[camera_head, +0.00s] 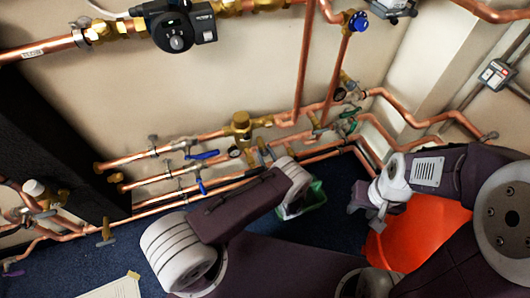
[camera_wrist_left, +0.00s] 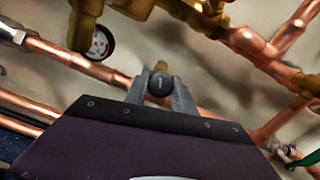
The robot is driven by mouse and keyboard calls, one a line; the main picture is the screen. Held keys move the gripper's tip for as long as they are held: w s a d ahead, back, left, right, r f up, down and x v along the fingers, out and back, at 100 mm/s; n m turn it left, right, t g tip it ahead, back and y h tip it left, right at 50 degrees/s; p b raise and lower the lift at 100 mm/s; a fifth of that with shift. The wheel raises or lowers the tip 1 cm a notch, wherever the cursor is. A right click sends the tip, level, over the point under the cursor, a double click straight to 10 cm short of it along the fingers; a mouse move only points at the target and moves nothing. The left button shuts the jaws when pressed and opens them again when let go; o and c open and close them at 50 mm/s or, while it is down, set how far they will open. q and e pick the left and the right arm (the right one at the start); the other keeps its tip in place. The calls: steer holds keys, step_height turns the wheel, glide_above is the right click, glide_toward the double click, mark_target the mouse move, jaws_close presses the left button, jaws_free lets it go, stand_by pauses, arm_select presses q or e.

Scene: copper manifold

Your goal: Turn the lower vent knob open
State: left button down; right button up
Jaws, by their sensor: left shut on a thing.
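In the left wrist view, a small dark round knob (camera_wrist_left: 160,84) on a brass stem sits in front of the copper pipework. The two grey fingers of my left gripper (camera_wrist_left: 158,92) are shut on it, one finger on each side. The knob's turn angle is hard to read. In the head view, my left wrist reaches up to the lower pipes below the brass valve body (camera_head: 241,128); the left fingers and knob are not clear there. My right gripper (camera_head: 372,208) hangs away from the pipes at the right, its finger opening unclear.
A round gauge (camera_wrist_left: 100,42) is left of the left gripper, with copper pipes close around. Blue lever handles (camera_head: 203,155) sit left on the pipes. A green tray (camera_head: 314,194) and an orange object (camera_head: 425,228) lie below.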

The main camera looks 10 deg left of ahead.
arm_select(q)
steer(key=n+p, duration=0.1)
steer(key=n, duration=0.4)
steer(key=shift+n, duration=0.3)
steer(key=n+p, duration=0.1)
steer(key=n, duration=0.3)
steer(key=n+p, duration=0.1)
steer(key=n, duration=0.3)
steer(key=shift+n, duration=0.4)
steer(key=n+p, duration=0.1)
steer(key=n, duration=0.3)
steer(key=shift+p, duration=0.3)
steer(key=shift+n, duration=0.4)
steer(key=c, duration=1.1)
jaws_free()
steer(key=shift+o, duration=0.2)
steer(key=shift+d, duration=0.1)
